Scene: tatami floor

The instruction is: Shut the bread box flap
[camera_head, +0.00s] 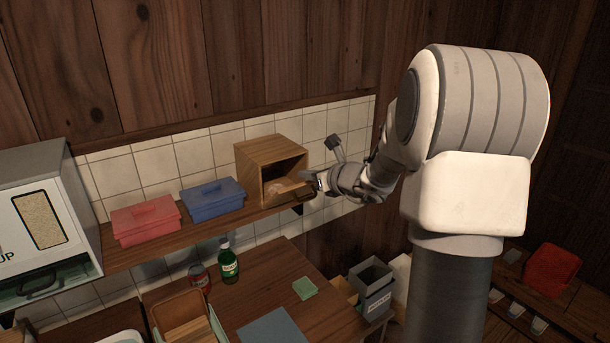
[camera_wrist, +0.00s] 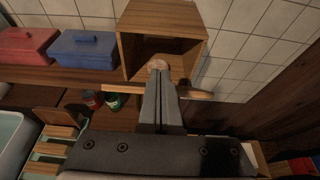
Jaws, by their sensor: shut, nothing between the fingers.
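The wooden bread box (camera_head: 268,153) stands on the wall shelf with its front open; it also shows in the wrist view (camera_wrist: 165,18). Its flap (camera_head: 290,186) is down at the lower front of the opening, with a dark handle by its outer edge. In the wrist view a strip of light wood, seemingly the flap's edge (camera_wrist: 199,96), shows right of my fingers. A pale brown loaf-like thing shows inside the box. My gripper (camera_head: 316,179) is shut and empty, just in front of the opening. In the wrist view my fingertips (camera_wrist: 158,68) overlap the opening; contact with the flap cannot be told.
A blue lidded box (camera_head: 213,200) and a red lidded box (camera_head: 146,220) stand left on the shelf. A rice dispenser (camera_head: 45,225) is at far left. Below, the counter holds a green bottle (camera_head: 228,262), a can and a wooden crate. Tiled wall is close behind.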

